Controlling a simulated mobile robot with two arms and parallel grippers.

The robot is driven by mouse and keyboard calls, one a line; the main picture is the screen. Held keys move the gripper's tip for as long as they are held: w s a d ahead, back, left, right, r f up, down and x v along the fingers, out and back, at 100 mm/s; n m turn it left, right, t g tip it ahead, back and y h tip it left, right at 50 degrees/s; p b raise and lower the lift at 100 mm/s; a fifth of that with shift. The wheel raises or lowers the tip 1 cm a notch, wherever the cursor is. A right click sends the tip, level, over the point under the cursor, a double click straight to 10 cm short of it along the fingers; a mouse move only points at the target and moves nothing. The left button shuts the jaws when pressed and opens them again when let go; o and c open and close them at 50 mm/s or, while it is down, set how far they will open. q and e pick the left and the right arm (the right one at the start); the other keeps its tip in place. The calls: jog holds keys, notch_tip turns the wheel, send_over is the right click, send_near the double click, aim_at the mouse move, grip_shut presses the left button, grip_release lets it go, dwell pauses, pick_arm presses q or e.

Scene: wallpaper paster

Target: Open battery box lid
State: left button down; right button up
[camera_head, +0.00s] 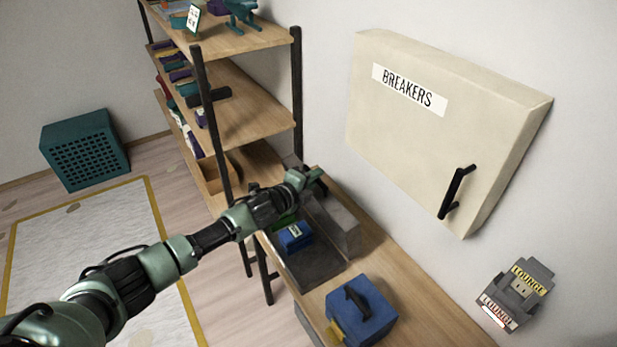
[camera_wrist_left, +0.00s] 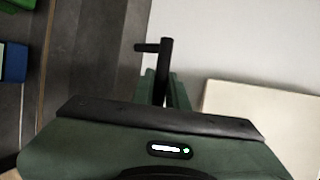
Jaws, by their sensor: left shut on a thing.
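The grey battery box (camera_head: 308,268) stands on the wooden table, open at the top. Its grey lid (camera_head: 335,222) is tilted up along the wall side. A blue block (camera_head: 295,236) lies inside with a green one (camera_head: 284,222) behind it, partly hidden by my arm. My left gripper (camera_head: 312,180) is at the lid's upper far end. In the left wrist view my left gripper (camera_wrist_left: 167,90) is shut on a black bar handle (camera_wrist_left: 166,55), which appears to be the lid's. Its join to the lid is hidden. My right gripper is not in view.
A cream breaker cabinet (camera_head: 410,130) with a black handle (camera_head: 456,193) juts from the wall. A blue box (camera_head: 362,315) with a black handle stands nearer on the table (camera_head: 425,310). Loaded shelves (camera_head: 245,120) stand behind. A grey wall switch (camera_head: 517,292) is at right.

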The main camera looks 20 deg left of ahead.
pick_arm(q)
jog(key=shift+w+d, duration=0.1)
jog(key=shift+d, duration=0.05)
jog(key=c, duration=1.4)
grip_release()
jog(key=b+v, duration=0.1)
jog(key=v, duration=0.7)
jog(key=shift+b, duration=0.3)
jog(key=shift+w, duration=0.1)
